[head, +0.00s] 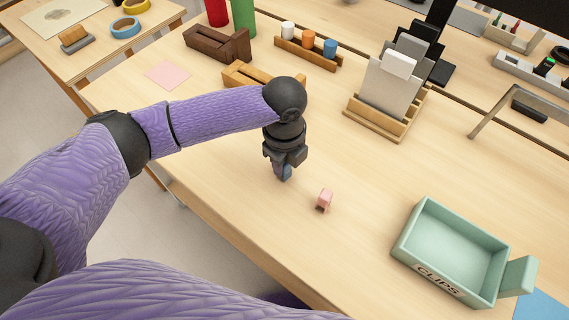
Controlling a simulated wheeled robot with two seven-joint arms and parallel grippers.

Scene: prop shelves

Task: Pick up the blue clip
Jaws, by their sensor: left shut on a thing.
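My left gripper (286,176) points down over the light wood table, to the left of a small pink clip (325,197). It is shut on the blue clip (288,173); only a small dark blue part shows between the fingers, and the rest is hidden. I cannot tell whether the blue clip touches the table. My right gripper is not in view.
A green tray marked CLIPS (402,244) stands at the right front. A wooden rack (370,126) with grey cards stands behind to the right. Wooden holders (218,46) and a pink sheet (168,75) lie at the back left. The table around the pink clip is clear.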

